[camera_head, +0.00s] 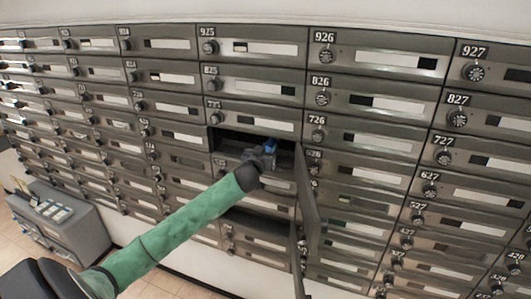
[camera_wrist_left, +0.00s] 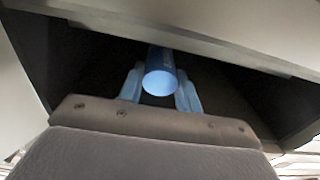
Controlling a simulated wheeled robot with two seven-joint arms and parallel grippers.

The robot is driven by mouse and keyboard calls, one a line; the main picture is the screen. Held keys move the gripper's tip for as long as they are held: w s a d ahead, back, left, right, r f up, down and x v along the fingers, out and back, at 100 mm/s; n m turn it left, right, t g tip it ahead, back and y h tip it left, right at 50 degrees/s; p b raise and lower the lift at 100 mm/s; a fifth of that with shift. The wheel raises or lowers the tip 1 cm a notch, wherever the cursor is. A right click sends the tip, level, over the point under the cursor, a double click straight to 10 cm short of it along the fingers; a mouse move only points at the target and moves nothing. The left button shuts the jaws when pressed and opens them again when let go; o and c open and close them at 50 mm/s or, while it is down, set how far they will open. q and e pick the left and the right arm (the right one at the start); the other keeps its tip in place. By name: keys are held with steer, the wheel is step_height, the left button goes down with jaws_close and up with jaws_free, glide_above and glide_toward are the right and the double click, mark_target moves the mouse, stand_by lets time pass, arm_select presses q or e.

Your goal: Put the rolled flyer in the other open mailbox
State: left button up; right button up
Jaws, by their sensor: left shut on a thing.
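The rolled flyer is a blue tube (camera_wrist_left: 160,80) seen end-on in the left wrist view, between the two light blue fingers of my left gripper (camera_wrist_left: 160,88). The gripper is shut on it. In the head view the left gripper (camera_head: 268,148) is at the mouth of the upper open mailbox (camera_head: 229,137), with a small blue part showing at its tip. In the wrist view, the fingers and flyer point into this mailbox's dark interior (camera_wrist_left: 95,62). A second open mailbox (camera_head: 262,222) lies lower, partly behind my green arm. My right gripper is out of view.
The upper mailbox's open door (camera_head: 307,205) stands out on the right of the openings, close to my gripper. Another open door (camera_head: 296,265) hangs below it. Closed mailboxes surround both. A grey machine (camera_head: 60,222) stands on the floor at left.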

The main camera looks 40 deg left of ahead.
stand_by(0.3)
arm_select(q)
steer(key=o, duration=1)
steer(key=shift+o, duration=0.2)
steer(key=v, duration=1.2)
stand_by(1.2)
steer(key=shift+f, duration=0.1)
stand_by(0.5)
